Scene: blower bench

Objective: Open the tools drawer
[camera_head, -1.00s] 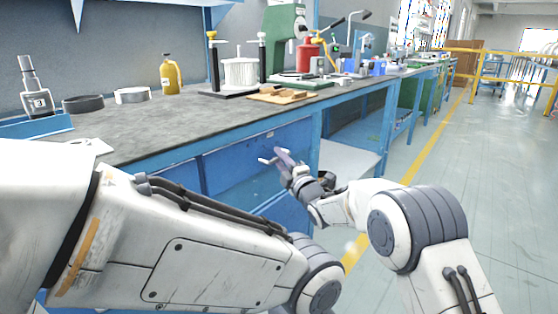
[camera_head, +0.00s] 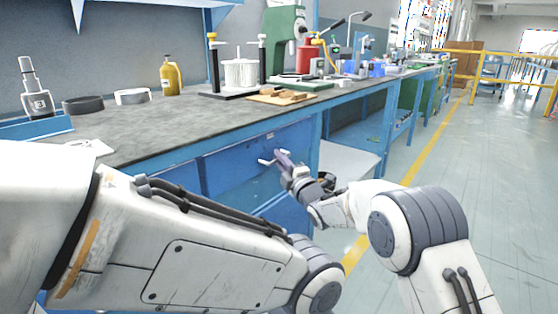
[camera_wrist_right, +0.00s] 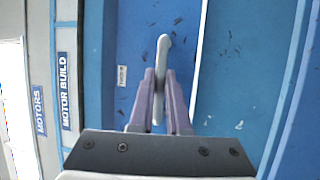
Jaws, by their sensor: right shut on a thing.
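The blue drawer front (camera_head: 228,168) is under the bench top, left of a blue bench leg. It looks about flush with the bench front. Its pale bar handle (camera_head: 266,160) sticks out towards my right gripper (camera_head: 282,157). In the right wrist view the handle (camera_wrist_right: 162,55) stands between the two purplish fingers of my right gripper (camera_wrist_right: 160,85), which are shut on it. A small white label (camera_wrist_right: 122,76) is on the blue front beside the handle; its print is too small to read surely. My left arm crosses the lower left; its gripper is out of view.
The grey bench top (camera_head: 150,125) carries a yellow bottle (camera_head: 170,78), a black stand (camera_head: 228,93) and a green machine (camera_head: 287,45). A pale shelf (camera_head: 348,160) is right of the drawer. Signs reading MOTORS (camera_wrist_right: 38,110) and MOTOR BUILD (camera_wrist_right: 64,92) show. The floor at right is clear.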

